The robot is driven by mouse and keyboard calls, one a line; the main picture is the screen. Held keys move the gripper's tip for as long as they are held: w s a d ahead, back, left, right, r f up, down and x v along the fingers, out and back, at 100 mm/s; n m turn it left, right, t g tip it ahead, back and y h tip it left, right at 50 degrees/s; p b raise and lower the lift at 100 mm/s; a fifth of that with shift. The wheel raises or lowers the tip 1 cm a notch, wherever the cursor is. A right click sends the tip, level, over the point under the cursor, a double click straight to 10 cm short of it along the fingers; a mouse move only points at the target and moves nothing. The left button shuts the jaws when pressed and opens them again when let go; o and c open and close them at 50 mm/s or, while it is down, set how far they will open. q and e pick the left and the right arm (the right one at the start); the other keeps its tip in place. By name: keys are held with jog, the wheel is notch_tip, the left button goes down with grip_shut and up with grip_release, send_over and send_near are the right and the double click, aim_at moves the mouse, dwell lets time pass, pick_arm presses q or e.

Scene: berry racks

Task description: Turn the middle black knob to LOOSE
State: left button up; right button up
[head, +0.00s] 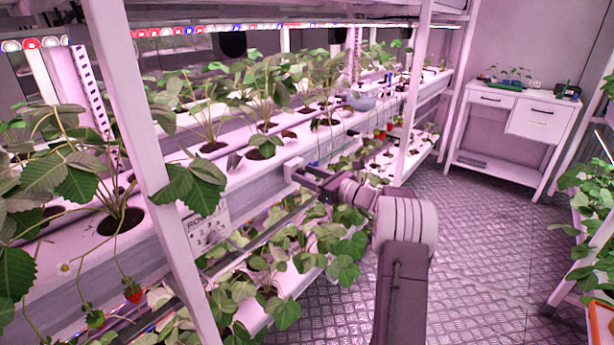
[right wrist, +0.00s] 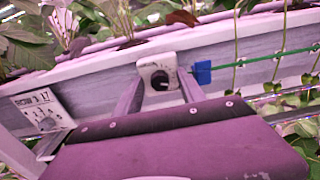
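A black knob (right wrist: 159,81) on a small white plate (right wrist: 146,69) shows on the front of the rack's trough in the right wrist view. My right gripper (right wrist: 162,77) is open, with one finger on each side of the knob; I cannot tell whether either finger touches it. In the head view my right gripper (head: 304,176) reaches to the front of the trough, and the knob cannot be made out there. The setting the knob points to is too small to read. My left gripper is not in view.
A printed section label (right wrist: 45,113) is left of the knob; a blue clip (right wrist: 202,72) with a green line is close on its right. Strawberry plants (head: 262,95) fill the white trough (head: 240,175). A rack post (head: 140,130) stands left. The aisle floor (head: 480,240) is clear.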

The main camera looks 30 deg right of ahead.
grip_shut()
jog(key=shift+a+f+n+b, duration=0.1)
jog(key=shift+f+n+b, duration=0.05)
jog(key=shift+n+b, duration=4.85)
jog(key=shift+a+f+n+b, duration=0.1)
jog(key=shift+f+n+b, duration=0.05)
jog(key=shift+n+b, duration=4.85)
jog(key=shift+b, duration=0.3)
